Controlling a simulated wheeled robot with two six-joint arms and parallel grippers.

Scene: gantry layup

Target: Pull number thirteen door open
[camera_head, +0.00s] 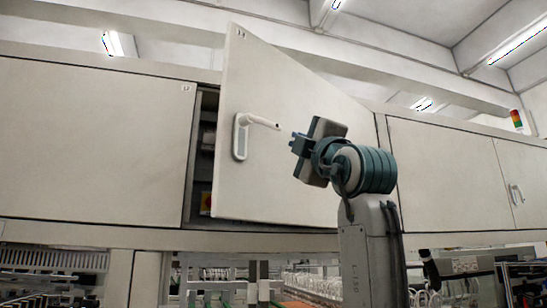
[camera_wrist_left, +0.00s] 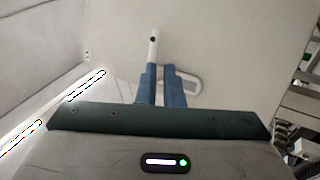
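The cabinet door (camera_head: 285,95) with a small label at its top left corner stands partly open, its left edge swung out from the cabinet. The label is too small to read surely. Its white lever handle (camera_head: 262,121) sticks out to the right from an oval plate (camera_head: 240,143). My left gripper (camera_head: 294,142) is in front of the door, just right of the lever's tip and apart from it. In the left wrist view the two blue fingers (camera_wrist_left: 160,72) have a narrow empty gap, and the lever (camera_wrist_left: 152,43) shows beyond the left finger. My right gripper is out of view.
A dark opening (camera_head: 203,150) shows between the door's free edge and the closed panel (camera_head: 90,140) on the left. Another closed door with a handle (camera_head: 516,194) is at the right. Shelving and equipment (camera_head: 60,270) stand below the cabinets.

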